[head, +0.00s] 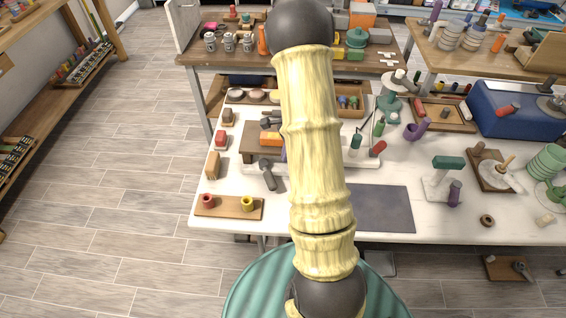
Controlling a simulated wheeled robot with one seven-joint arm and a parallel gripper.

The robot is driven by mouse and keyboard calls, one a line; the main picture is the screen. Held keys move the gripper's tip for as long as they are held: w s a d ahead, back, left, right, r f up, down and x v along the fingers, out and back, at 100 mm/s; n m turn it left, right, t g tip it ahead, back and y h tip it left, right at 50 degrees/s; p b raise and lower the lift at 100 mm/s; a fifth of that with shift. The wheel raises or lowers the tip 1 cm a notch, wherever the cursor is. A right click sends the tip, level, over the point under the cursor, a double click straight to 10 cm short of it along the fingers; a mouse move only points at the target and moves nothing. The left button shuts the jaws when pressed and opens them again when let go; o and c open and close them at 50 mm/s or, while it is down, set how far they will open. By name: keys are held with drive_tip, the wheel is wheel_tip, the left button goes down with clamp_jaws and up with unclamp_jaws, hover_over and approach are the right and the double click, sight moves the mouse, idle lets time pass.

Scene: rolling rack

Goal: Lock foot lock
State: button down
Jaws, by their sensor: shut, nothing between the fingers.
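I cannot make out a foot lock in the head view. No wheeled rack with a foot lock shows clearly either. My pale yellow arm with dark joints stands upright through the middle of the view and hides part of the white table (228,181) behind it.
Several small tools and parts crowd the white table. A wooden shelf (10,152) stands at the left, and a wooden workbench (193,59) behind. A brown board (492,271) lies low at the lower right. The tiled floor (110,200) at left is clear.

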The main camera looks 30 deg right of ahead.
sight(268, 175)
drive_tip(key=x, duration=0.9)
drive_tip(key=shift+f+p, duration=0.2)
drive_tip(key=shift+p, duration=0.2)
